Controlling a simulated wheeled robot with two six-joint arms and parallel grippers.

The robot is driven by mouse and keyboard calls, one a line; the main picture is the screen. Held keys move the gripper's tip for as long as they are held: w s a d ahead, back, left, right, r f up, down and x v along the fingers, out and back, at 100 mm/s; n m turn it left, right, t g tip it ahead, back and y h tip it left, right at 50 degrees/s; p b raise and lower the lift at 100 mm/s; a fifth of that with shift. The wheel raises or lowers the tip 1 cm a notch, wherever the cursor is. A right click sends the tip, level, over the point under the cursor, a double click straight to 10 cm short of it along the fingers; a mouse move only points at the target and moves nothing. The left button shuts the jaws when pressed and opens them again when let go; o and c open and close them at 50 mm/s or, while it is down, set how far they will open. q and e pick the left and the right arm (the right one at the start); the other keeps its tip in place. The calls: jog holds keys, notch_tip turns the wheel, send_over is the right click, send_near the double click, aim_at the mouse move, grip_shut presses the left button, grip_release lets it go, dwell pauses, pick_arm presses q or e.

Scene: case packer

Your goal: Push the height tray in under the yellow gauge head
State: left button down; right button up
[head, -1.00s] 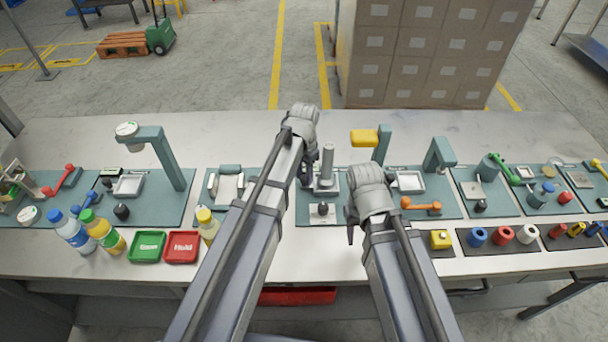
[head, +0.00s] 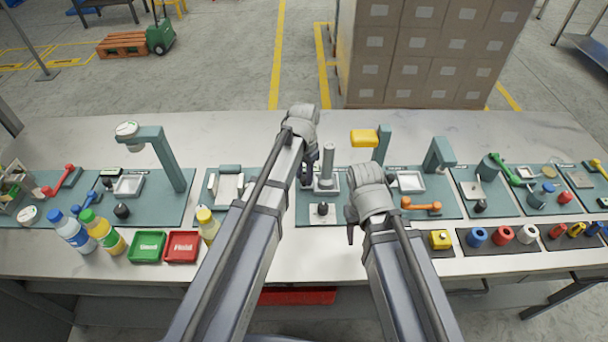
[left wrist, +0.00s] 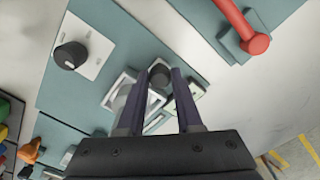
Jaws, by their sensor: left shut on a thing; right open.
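The pale height tray (head: 326,188) sits on a teal mat, left of the yellow gauge head (head: 364,138) and not under it. A tall grey post (head: 328,160) stands at the tray. My left gripper (head: 309,178) is at the tray's left side, partly hidden by its own arm. In the left wrist view its fingers (left wrist: 160,88) are shut around a dark, round-ended grey piece (left wrist: 160,73), with pale tray frames around it. My right gripper (head: 352,226) is open and empty, in front of the gauge head; its hand hides part of the space below the head.
A black knob (head: 322,209) on a white plate lies in front of the tray. A red handle (left wrist: 248,32) shows in the left wrist view.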

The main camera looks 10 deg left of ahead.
aim_at(319, 178)
pick_arm(q)
jog(key=shift+w+d, duration=0.25)
jog(key=shift+d, duration=0.85)
jog(key=shift+w+d, duration=0.2)
jog(key=shift+d, duration=0.9)
jog(key=c, duration=0.8)
grip_release()
jog(key=shift+c, duration=0.2)
jog(key=shift+r, duration=0.1)
pick_arm(e)
jog(key=shift+r, duration=0.15)
pick_arm(q)
notch_tip(319, 178, up, 8)
jog(key=p, duration=0.8)
jog(key=shift+f, duration=0.2)
pick_arm(e)
notch_tip(319, 178, up, 8)
jog(key=shift+f, duration=0.25)
